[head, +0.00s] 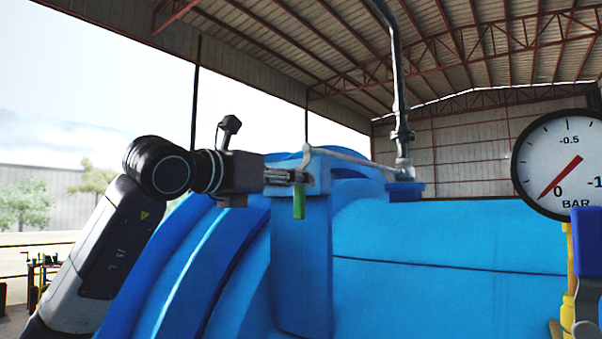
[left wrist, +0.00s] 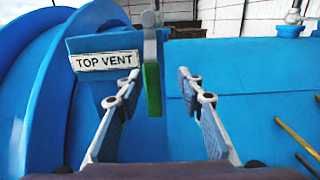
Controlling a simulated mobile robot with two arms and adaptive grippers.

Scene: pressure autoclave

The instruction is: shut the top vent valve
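The top vent valve has a green lever handle (head: 299,200) that hangs straight down at the front of a blue block on the vessel. In the left wrist view the green handle (left wrist: 152,88) hangs just right of a white "TOP VENT" label (left wrist: 105,60). My left gripper (head: 291,177) reaches in from the left, level with the top of the handle. In the left wrist view its fingers (left wrist: 158,76) are spread, one on each side of the handle, with gaps on both sides. Whether the handle lies fully between the tips is unclear. My right gripper is not seen.
The big blue vessel (head: 440,285) fills the lower middle. A grey pipe (head: 345,155) runs from the block to a dark vertical pipe (head: 401,100). A round pressure gauge (head: 570,150) stands at the right, with yellow and blue fittings below. Open air lies above the block.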

